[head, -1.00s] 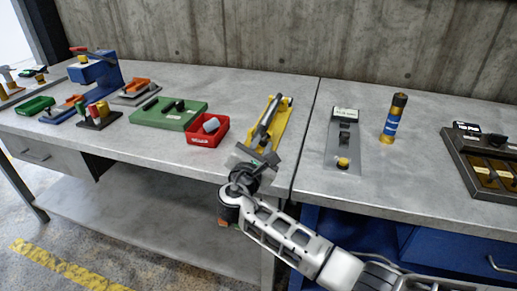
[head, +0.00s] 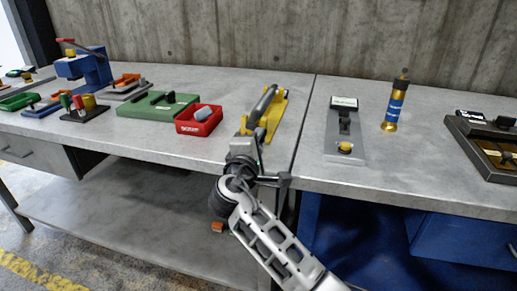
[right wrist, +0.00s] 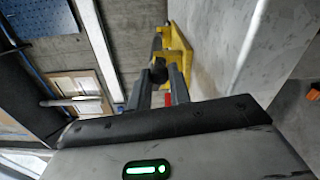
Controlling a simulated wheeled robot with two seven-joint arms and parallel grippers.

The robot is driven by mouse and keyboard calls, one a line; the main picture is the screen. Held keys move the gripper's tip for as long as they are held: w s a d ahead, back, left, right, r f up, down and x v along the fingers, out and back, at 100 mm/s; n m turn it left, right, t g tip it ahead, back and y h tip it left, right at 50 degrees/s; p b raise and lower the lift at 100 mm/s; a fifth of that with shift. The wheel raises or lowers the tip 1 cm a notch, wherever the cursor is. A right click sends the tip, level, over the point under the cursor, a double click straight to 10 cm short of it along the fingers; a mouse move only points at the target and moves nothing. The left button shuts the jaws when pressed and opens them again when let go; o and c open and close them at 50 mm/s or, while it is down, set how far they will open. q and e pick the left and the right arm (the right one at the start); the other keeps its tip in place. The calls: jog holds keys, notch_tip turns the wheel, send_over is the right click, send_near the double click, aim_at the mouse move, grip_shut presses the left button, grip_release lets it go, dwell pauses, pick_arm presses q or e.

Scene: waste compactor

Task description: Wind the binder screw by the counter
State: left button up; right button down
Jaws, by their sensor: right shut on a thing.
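A yellow frame (head: 269,116) with a dark grey cylinder (head: 263,103) lying along it stands near the bench's front edge; I take it for the binder. My right gripper (head: 250,134) is at its near end. In the right wrist view the gripper (right wrist: 159,78) is shut on a small black knob (right wrist: 158,70) in front of the yellow frame (right wrist: 176,52). The knob appears to be the screw's end; the thread is hidden. A grey plate (head: 345,147) with a white label and yellow button lies to the right; I cannot tell whether it is the counter. My left gripper is not in view.
A red bin (head: 199,127) and a green plate (head: 155,110) lie left of the yellow frame. A blue and gold cylinder (head: 394,108) stands at the right, beside a dark tray (head: 485,146). A bench seam (head: 303,120) runs just right of the frame.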

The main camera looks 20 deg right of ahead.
jog(key=shift+a+f+m+b, duration=0.1)
jog(key=shift+f+m+b, duration=0.4)
jog(key=shift+m+b, duration=0.35)
jog(key=c, duration=1.3)
grip_release()
jog(key=shift+r, duration=0.1)
jog(key=shift+a, duration=0.1)
